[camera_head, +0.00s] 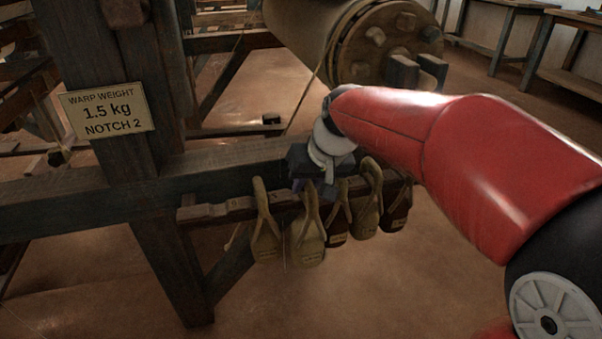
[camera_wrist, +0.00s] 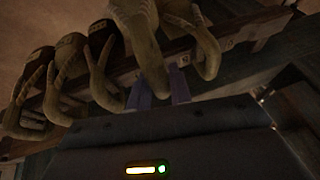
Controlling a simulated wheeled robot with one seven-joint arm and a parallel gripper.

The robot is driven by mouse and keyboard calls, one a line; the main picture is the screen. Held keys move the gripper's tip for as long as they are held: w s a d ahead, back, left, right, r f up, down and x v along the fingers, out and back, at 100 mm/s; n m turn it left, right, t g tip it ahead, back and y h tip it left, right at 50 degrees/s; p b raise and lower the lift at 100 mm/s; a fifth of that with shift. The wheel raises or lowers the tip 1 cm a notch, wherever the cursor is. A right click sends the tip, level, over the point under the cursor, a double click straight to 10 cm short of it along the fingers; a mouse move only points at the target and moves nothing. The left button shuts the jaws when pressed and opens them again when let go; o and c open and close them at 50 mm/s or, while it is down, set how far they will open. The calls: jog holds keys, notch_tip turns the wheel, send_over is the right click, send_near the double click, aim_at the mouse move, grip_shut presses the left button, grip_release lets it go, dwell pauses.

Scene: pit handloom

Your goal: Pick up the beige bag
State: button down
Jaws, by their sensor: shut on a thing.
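The beige bag (camera_head: 309,246) hangs second from the left in the row on the wooden rail, upright, its strap running up to my gripper. My gripper (camera_head: 312,187) is above the rail and shut on this bag's strap. In the wrist view the beige bag (camera_wrist: 133,18) is upside down, and its strap passes between the purple fingers of my gripper (camera_wrist: 159,87). The dark gripper body hides part of the strap top and rail in the head view. I cannot tell whether the strap is still resting on the rail.
A tan bag (camera_head: 265,241) hangs close on the left. A dark brown bag (camera_head: 337,227), an olive-tan bag (camera_head: 365,217) and another dark bag (camera_head: 396,216) hang close on the right. A sign (camera_head: 108,110) reads 1.5 kg, notch 2. A thick roller (camera_head: 306,27) lies above.

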jog(key=s+d+b, duration=0.1)
jog(key=s+d, duration=0.2)
jog(key=s, duration=0.8)
jog(key=shift+r, duration=0.15)
jog(key=shift+d, duration=0.1)
